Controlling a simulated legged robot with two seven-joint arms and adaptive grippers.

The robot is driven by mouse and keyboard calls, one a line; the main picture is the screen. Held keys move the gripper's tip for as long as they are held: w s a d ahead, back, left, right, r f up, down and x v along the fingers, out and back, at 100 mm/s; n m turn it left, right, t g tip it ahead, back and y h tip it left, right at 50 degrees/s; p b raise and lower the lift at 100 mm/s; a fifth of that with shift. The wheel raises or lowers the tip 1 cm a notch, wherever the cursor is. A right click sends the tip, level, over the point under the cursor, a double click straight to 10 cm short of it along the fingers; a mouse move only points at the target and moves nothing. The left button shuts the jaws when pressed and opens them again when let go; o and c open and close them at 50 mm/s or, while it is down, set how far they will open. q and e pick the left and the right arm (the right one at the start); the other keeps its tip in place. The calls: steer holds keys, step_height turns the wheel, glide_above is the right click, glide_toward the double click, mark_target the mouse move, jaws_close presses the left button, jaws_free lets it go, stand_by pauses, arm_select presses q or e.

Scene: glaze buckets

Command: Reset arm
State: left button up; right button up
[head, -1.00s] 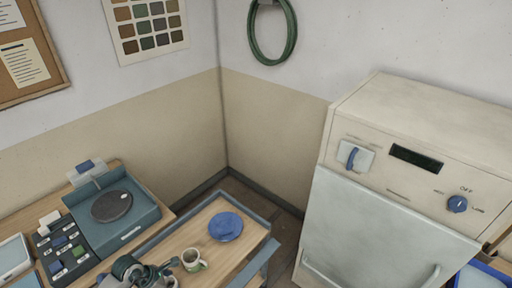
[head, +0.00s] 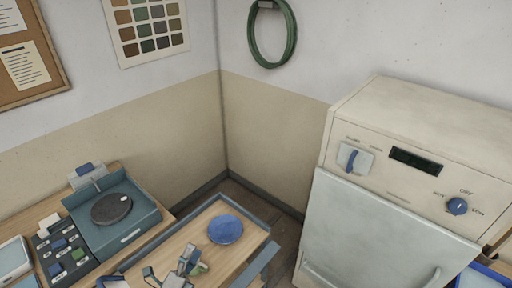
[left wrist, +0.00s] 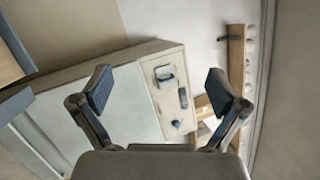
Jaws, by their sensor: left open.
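My left gripper (head: 169,268) is at the bottom edge of the head view, over the front of the wooden cart top. Its two fingers are spread apart with nothing between them. In the left wrist view both fingers (left wrist: 160,92) stand wide apart and empty, with the kiln-like machine (left wrist: 125,110) tilted behind them. A small mug with a green part (head: 203,267) is mostly hidden behind a finger. My right gripper does not show.
A blue round plate (head: 225,229) lies on the cart top (head: 195,228). A scale with a dark disc (head: 111,208) and a button panel (head: 66,250) are at the left. The cream machine (head: 385,225) with knobs stands at the right.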

arm_select(q)
steer(key=s+a+f+n+g+y, duration=0.25)
steer(key=a+f+n+y, duration=0.35)
steer(key=n, duration=0.3)
steer(key=s+a+f+n+g+y, duration=0.2)
steer(key=a+f+n+g+y, duration=0.1)
steer(key=f+n+y, duration=0.5)
steer(key=s+d+f+n+g+h, duration=0.3)
steer(key=s+f+g, duration=0.25)
steer(key=s, duration=0.35)
steer(key=s+d+f+n+g+h, duration=0.25)
steer(key=s+f+g, duration=0.25)
steer(key=s+f, duration=0.3)
step_height(320, 180, down, 24)
steer(key=s+g, duration=0.2)
steer(key=s+a+f, duration=0.2)
steer(key=s+f, duration=1.5)
steer(key=s, duration=0.1)
steer(key=shift+s+a+g+y, duration=0.2)
steer(key=shift+a+g+y, duration=0.05)
steer(key=shift+g+y, duration=0.15)
steer(key=shift+n, duration=0.25)
